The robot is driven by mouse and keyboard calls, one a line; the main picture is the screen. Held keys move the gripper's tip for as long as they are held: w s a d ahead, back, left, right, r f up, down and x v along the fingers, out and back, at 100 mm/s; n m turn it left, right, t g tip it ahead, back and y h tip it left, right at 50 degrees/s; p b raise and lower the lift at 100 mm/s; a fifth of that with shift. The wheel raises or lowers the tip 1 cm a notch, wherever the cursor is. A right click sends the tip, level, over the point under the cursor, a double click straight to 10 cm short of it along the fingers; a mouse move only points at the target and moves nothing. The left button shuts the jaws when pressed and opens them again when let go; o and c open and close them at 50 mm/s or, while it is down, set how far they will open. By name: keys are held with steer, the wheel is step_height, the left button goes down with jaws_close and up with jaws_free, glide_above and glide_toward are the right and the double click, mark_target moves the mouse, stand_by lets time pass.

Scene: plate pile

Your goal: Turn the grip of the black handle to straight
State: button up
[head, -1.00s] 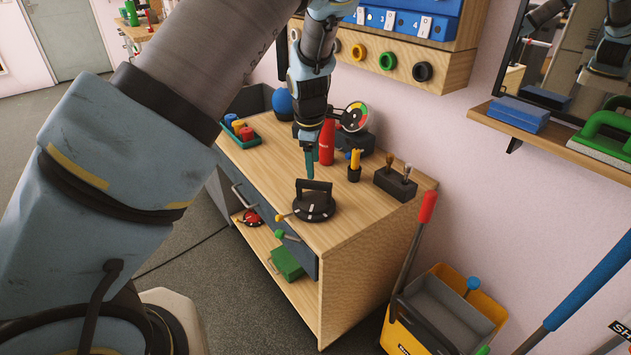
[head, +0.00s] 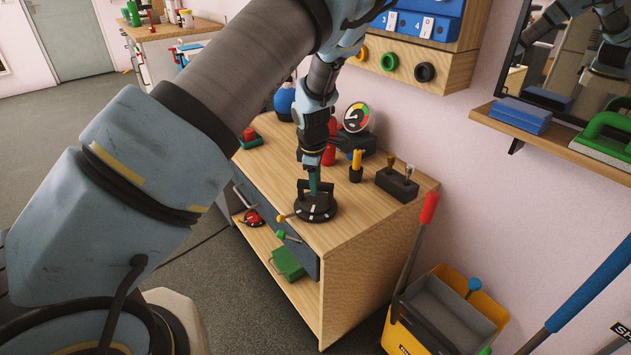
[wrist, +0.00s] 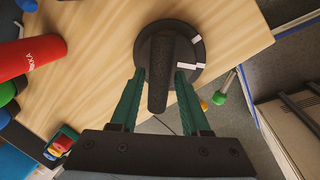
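The black handle (wrist: 158,75) stands on a round black base with white marks on the wooden worktop. In the head view the handle's round base (head: 316,208) is near the front edge of the top, with a small orange-tipped lever at its left. My gripper (head: 314,186) is right over the handle, pointing down. In the wrist view its two green fingers (wrist: 159,88) stand on either side of the handle's grip, with a narrow gap visible on each side. Whether either finger touches the grip lower down is hard to tell.
A red cylinder (wrist: 30,56), a dial gauge (head: 356,117), a yellow-topped holder (head: 356,168) and a dark block with small levers (head: 397,183) stand behind and beside the handle. The front right of the worktop (head: 370,222) is clear.

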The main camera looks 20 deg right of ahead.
mark_target(308, 204)
jaws_close()
steer(key=shift+m, duration=0.3)
steer(key=m+b, duration=0.2)
steer(key=m, duration=0.1)
steer(key=shift+w+f+m+g+b, duration=0.1)
steer(key=shift+m+g+b, duration=0.2)
steer(key=m+b, duration=0.1)
steer(key=m, duration=0.3)
steer(key=shift+a+m+g+h, duration=0.1)
steer(key=shift+m+g+h, duration=0.2)
steer(key=shift+g+h, duration=0.1)
stand_by(0.4)
steer(key=shift+o, duration=1.7)
jaws_free()
step_height(308, 204, up, 11)
steer(key=a, duration=0.2)
steer(key=shift+b, duration=0.4)
